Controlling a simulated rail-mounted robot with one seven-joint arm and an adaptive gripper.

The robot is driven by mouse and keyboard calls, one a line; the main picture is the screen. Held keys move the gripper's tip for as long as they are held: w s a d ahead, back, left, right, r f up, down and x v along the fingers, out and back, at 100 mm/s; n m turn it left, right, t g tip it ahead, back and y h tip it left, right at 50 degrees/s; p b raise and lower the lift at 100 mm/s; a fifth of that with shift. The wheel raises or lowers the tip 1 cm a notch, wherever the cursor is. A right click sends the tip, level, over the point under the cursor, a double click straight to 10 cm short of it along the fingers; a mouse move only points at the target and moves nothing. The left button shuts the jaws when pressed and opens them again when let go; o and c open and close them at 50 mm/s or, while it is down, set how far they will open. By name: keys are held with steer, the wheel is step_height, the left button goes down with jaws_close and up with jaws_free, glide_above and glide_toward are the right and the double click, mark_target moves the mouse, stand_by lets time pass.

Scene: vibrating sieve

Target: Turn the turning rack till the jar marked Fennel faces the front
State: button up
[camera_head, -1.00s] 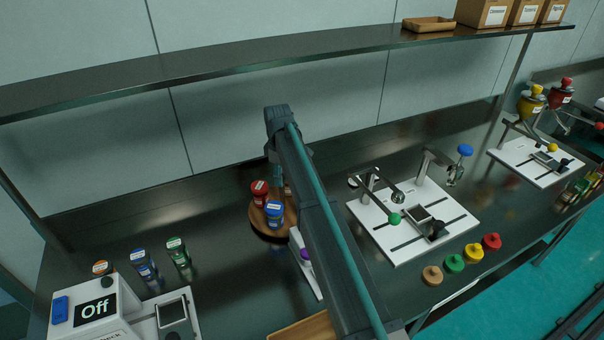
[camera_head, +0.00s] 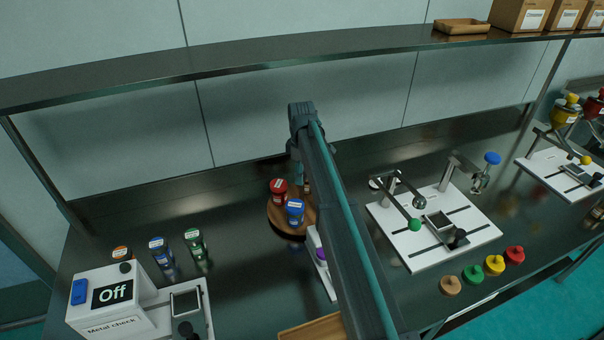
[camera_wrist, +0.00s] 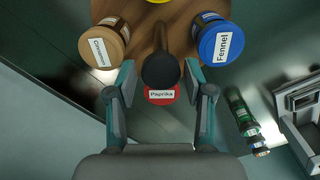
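The turning rack is a round wooden disc (camera_head: 279,222) (camera_wrist: 146,48). In the wrist view it carries a blue-lidded Fennel jar (camera_wrist: 220,43) at upper right, a brown-lidded Cinnamon jar (camera_wrist: 101,46) at upper left and a red-lidded Paprika jar (camera_wrist: 161,96) nearest my gripper. A yellow lid (camera_wrist: 158,1) is cut off at the top. In the head view the blue jar (camera_head: 295,209) is at the disc's front and a red jar (camera_head: 279,187) at its left. My gripper (camera_wrist: 160,68) is open, its fingers apart on either side of the dark central knob (camera_wrist: 161,69); contact is unclear.
A metal check box (camera_head: 111,300) reading Off and several jars (camera_head: 161,250) stand left. A white board with a device (camera_head: 435,228) stands right, with several coloured lids (camera_head: 494,265) before it. A shelf (camera_head: 250,68) runs above.

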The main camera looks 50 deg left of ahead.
steer(key=shift+o, duration=0.4)
steer(key=shift+r, duration=3.7)
steer(key=shift+w, duration=0.1)
